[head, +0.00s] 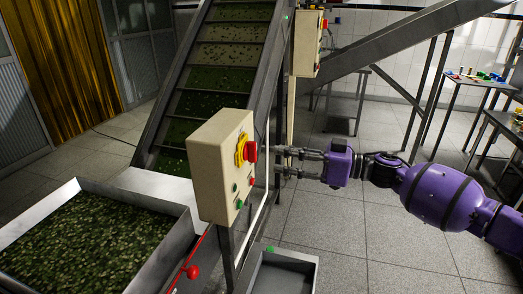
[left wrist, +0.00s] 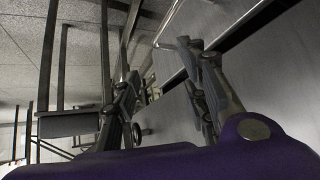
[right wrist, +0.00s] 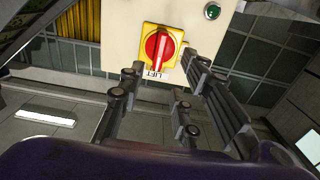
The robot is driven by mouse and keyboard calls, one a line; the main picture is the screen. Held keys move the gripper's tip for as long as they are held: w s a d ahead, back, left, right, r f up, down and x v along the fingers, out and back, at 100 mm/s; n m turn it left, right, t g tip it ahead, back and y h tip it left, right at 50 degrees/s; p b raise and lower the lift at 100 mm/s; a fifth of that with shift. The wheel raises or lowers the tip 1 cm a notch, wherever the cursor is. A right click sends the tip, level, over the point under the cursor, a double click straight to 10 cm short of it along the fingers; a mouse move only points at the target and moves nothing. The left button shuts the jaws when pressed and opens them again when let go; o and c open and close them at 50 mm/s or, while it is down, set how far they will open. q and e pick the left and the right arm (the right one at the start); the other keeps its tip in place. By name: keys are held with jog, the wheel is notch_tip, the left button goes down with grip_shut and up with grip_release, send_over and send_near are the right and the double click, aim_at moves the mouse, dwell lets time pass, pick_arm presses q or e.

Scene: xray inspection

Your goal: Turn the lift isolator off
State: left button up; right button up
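The lift isolator is a red rotary knob on a yellow plate (head: 250,151), on the side of a cream control box (head: 217,165). In the right wrist view the red knob (right wrist: 158,47) has its grip bar lined up with the picture's vertical, and an upside-down LIFT label (right wrist: 155,74) sits below it. My right gripper (head: 277,162) is open and empty, facing the knob. Its fingertips (right wrist: 163,72) lie either side of the label, seemingly just short of the knob. My left gripper (left wrist: 165,65) is open and empty in the left wrist view, outside the head view.
Green and red buttons (head: 237,195) sit lower on the box. A sloping conveyor (head: 222,50) rises behind it, and a metal hopper of green pieces (head: 85,235) stands at left. A red knob (head: 192,272) and a metal bin (head: 280,275) are below.

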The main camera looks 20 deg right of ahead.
aim_at(251, 152)
jog(key=x, duration=0.6)
jog(key=shift+w+a+p, duration=0.3)
jog(key=shift+c, duration=0.3)
grip_shut()
